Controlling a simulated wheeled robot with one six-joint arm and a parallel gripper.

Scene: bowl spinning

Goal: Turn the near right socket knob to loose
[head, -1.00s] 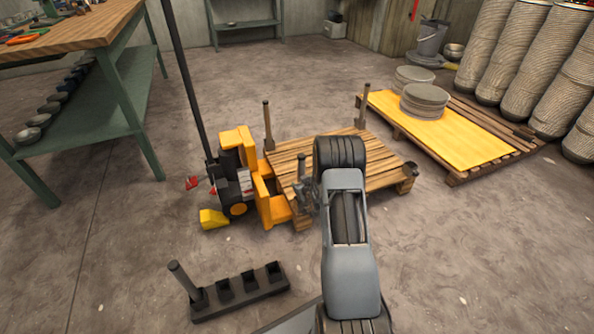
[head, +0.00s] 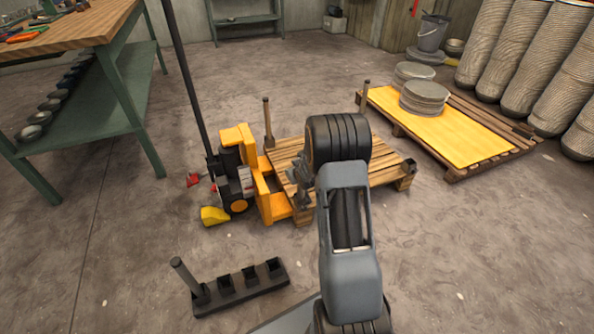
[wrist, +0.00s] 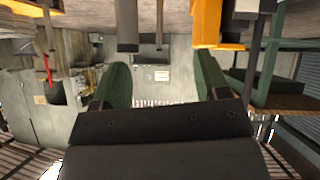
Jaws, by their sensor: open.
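The wooden pallet (head: 385,177) sits on the floor in the middle of the head view. A dark socket (head: 409,165) is at its right near corner, with no post in it. Its knob is too small to make out, and whether it is tight or loose cannot be told.
A yellow pallet jack (head: 240,180) stands at the pallet's left. A black rack (head: 238,290) with one post (head: 187,275) lies on the near floor. A second pallet (head: 470,150) with stacked discs (head: 425,98) is at right. A green bench (head: 90,95) is left.

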